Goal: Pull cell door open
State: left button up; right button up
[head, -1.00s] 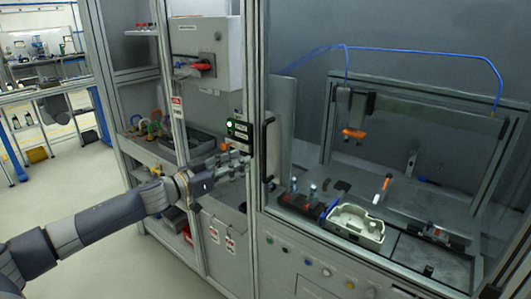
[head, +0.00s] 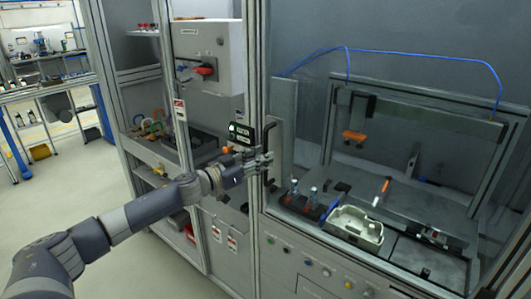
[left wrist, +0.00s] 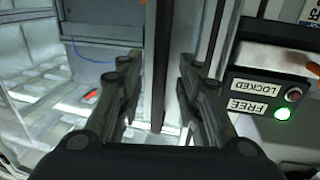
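The cell door (head: 400,60) is a clear panel in a grey metal frame and looks shut. Its black vertical handle (head: 269,133) stands on the left frame post. My left gripper (head: 264,163) is at the handle and covers its middle. In the left wrist view my left gripper (left wrist: 158,85) is open, with a dark upright bar, the handle (left wrist: 159,60), in the gap between the fingers. Neither finger is visibly closed on it. A lock panel (left wrist: 260,95) shows LOCKED and FREE, with the green FREE lamp (left wrist: 282,113) lit. My right gripper is not in view.
A grey cabinet with a red switch (head: 204,69) stands left of the door. Inside the cell are a pale tray (head: 354,228), small bottles and a blue hose (head: 420,53). Open floor (head: 110,190) lies to the left.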

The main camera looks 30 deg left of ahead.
pick_arm(q)
jog(key=shift+p+x, duration=0.3)
jog(key=shift+x, duration=0.85)
grip_shut()
